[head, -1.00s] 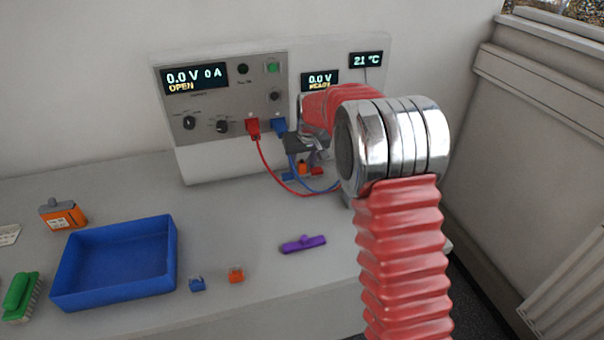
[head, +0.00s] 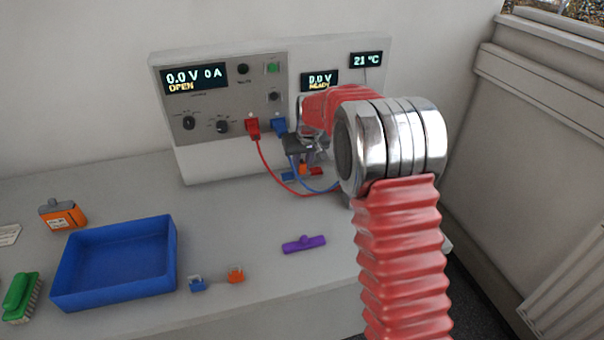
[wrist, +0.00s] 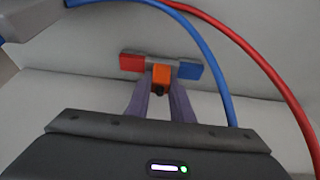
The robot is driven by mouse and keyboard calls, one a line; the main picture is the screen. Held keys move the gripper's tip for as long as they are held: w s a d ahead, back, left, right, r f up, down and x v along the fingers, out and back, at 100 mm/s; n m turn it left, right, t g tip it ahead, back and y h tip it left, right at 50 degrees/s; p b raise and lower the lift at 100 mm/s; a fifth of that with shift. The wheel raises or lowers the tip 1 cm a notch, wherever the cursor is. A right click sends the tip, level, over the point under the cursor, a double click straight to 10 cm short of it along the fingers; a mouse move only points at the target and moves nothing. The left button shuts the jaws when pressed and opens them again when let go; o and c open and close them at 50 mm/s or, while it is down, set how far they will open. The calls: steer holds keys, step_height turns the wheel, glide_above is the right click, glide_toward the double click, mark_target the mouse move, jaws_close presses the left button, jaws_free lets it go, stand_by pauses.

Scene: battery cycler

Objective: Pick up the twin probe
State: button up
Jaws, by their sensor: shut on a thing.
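The twin probe (wrist: 178,66) is a short bar with a red end, a blue end and an orange grip in its middle. In the head view the twin probe (head: 303,170) is small and partly hidden beneath my gripper, at the foot of the cycler. My gripper (wrist: 161,88) has its two grey-purple fingers shut on the orange grip, one on each side. In the head view my gripper (head: 304,158) is small and partly hidden by my arm. I cannot tell whether the probe touches the bench.
The cycler (head: 215,155) stands behind, with red (head: 266,165) and blue leads (wrist: 205,55) looping near my gripper. A purple object (head: 304,244), a blue clip (head: 197,284), an orange clip (head: 236,275), a blue tray (head: 112,293), an orange pack (head: 64,216) and a green brush (head: 19,297) lie on the bench.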

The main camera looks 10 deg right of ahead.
mark_target(303, 163)
jaws_close()
steer(key=shift+r, duration=0.1)
steer(key=shift+s+r, duration=0.2)
steer(key=shift+r, duration=0.25)
step_height(303, 163, up, 6)
steer(key=shift+f, duration=0.15)
steer(key=shift+s, duration=0.15)
steer(key=s+d, duration=0.2)
steer(key=s, duration=1.7)
steer(key=shift+s, duration=0.15)
